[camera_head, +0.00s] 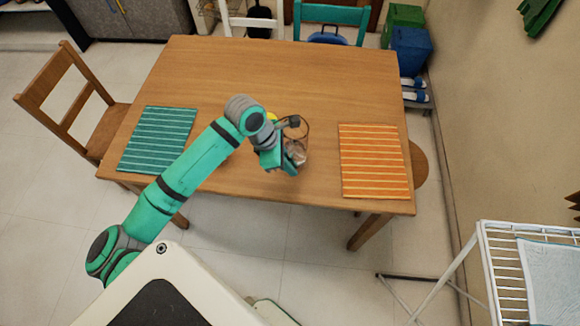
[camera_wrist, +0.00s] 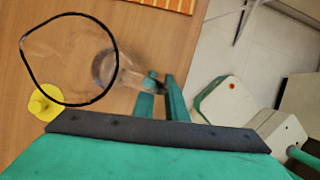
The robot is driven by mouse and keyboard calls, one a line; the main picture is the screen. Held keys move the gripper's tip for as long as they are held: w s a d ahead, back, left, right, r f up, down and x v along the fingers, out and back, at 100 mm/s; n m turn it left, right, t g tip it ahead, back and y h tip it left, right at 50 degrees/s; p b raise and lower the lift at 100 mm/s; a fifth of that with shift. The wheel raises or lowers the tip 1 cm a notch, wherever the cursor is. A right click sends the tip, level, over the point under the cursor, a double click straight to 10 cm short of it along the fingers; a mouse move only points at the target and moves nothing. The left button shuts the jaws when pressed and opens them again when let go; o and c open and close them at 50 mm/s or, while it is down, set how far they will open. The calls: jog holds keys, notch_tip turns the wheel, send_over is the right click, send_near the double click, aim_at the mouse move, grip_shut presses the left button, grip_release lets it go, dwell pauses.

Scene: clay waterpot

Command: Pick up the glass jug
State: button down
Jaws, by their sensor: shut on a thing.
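The glass jug (camera_wrist: 80,48) is clear with a dark rim, seen from above in the wrist view. In the head view the jug (camera_head: 298,150) is partly hidden behind my gripper near the middle of the table. My gripper (camera_head: 290,165) is at the jug's near side, and its green fingers (camera_wrist: 160,98) are shut on the jug's handle side. The exact contact is small and blurred. I cannot tell whether the jug's base touches the table.
A yellow object (camera_wrist: 45,103) is close beside the jug. The wooden table (camera_head: 270,70) carries a teal striped mat (camera_head: 157,140) at left and an orange striped mat (camera_head: 373,162) at right. The table's far half is clear. Chairs stand around it.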

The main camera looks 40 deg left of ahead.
jog(key=shift+r, duration=0.5)
jog(key=s+d+r, duration=0.3)
jog(key=s+r, duration=0.7)
jog(key=s, duration=0.3)
jog(key=shift+s+d, duration=0.15)
jog(key=shift+d, duration=0.25)
jog(key=shift+s, duration=0.1)
dwell(0.4)
